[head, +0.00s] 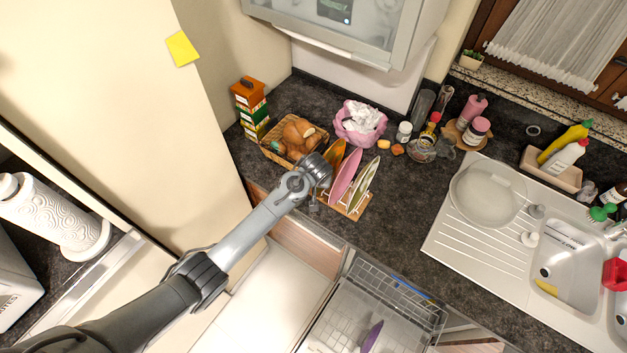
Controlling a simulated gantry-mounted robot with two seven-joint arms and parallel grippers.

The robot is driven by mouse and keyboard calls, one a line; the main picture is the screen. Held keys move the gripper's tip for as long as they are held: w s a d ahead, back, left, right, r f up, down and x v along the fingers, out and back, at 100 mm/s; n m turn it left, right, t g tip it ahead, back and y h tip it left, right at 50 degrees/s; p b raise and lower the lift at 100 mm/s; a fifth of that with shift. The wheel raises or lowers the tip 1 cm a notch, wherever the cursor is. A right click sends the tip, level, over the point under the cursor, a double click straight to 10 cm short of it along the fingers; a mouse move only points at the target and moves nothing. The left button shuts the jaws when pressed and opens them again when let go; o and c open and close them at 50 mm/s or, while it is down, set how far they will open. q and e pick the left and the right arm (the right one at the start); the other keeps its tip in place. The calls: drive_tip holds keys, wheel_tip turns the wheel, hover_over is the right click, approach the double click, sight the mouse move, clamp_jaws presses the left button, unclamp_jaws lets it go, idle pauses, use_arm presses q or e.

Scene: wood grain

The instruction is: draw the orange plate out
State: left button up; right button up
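A wooden plate rack (352,211) stands on the dark counter with several plates upright in it. The orange plate (337,153) is at the rack's left end, its upper part showing above my wrist. A pink plate (345,176) and a white-green plate (365,184) stand to its right. My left gripper (318,196) is at the rack's left front side, close to the orange plate's lower part. The wrist hides that part of the plate and most of the fingers, so I cannot tell whether they touch or grip it. My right gripper is out of view.
A basket of bread (268,149) sits behind left of the rack, with a pink bag (361,122) behind it. An open dishwasher rack (390,302) is below the counter's front edge. The counter right of the rack is clear up to the sink (566,275).

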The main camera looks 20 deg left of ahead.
use_arm(q)
drive_tip(key=shift+c, duration=0.5)
clamp_jaws()
drive_tip(key=shift+r, duration=0.3)
drive_tip(key=shift+r+p, duration=1.25)
drive_tip(key=shift+p, duration=0.3)
drive_tip(key=shift+r, duration=0.15)
drive_tip(key=shift+r+p, duration=1.4)
drive_tip(key=shift+p, duration=0.1)
drive_tip(key=shift+r, duration=0.1)
drive_tip(key=shift+r+p, duration=1.25)
drive_tip(key=shift+p, duration=0.1)
